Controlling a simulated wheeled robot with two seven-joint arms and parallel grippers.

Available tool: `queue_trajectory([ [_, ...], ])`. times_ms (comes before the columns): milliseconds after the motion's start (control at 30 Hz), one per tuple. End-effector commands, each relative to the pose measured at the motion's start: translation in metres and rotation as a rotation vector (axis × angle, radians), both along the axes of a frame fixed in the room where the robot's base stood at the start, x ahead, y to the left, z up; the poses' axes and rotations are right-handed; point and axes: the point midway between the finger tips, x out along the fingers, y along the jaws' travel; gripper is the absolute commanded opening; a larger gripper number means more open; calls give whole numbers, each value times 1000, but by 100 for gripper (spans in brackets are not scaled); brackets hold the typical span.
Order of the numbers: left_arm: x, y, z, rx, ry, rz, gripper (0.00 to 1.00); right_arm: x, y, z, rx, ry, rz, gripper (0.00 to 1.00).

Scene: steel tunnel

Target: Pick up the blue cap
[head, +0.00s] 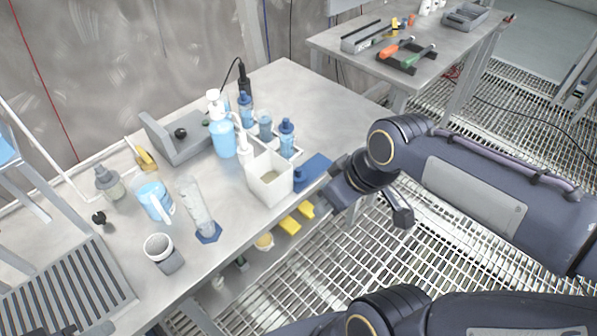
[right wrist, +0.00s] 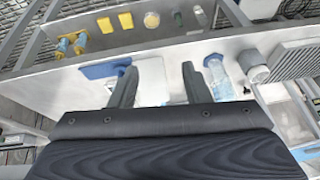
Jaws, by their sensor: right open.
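A small blue piece that looks like the blue cap (head: 298,174) is by the right side of the white open box (head: 270,187), at the front edge of the steel table. A flat blue sheet (head: 318,164) lies beside it. My right gripper (head: 332,186) is just right of the blue piece, by the table edge. In the wrist view its fingers (right wrist: 159,69) are spread and empty, with the white box beyond them. My left gripper is not seen.
A blue pump bottle (head: 222,135) and several blue-capped bottles stand behind the box. A clear cylinder (head: 196,208) with a blue base, a blue-liquid beaker (head: 154,200) and a white cup (head: 159,248) stand left. A lower shelf holds yellow pieces (head: 290,225). The table's back right is clear.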

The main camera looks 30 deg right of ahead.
Motion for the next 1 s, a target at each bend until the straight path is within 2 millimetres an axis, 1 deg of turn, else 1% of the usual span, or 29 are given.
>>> queue_trajectory([
  [33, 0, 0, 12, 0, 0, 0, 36, 21, -8, 9, -74, 32, 115, 43],
  [67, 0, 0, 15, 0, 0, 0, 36, 33, -12, 11, -118, 45, 190, 43],
  [100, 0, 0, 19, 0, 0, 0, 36, 50, -17, 12, -170, 61, 291, 43],
  [167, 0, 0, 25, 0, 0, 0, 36, 75, -24, 10, -239, 86, 443, 43],
  [233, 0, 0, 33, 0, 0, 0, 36, 104, -31, 4, -302, 113, 623, 43],
  [333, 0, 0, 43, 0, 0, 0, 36, 145, -39, -12, -363, 143, 877, 43],
  [400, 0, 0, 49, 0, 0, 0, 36, 170, -43, -27, -389, 154, 1038, 43],
  [500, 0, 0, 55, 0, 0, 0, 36, 197, -48, -50, -405, 160, 1224, 43],
  [600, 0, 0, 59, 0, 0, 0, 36, 215, -50, -69, -411, 157, 1354, 43],
  [700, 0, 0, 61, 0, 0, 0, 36, 223, -51, -81, -412, 154, 1426, 43],
  [800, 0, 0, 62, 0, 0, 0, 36, 226, -52, -90, -414, 153, 1452, 43],
  [1000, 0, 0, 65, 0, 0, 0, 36, 226, -51, -112, -412, 154, 1453, 43],
])
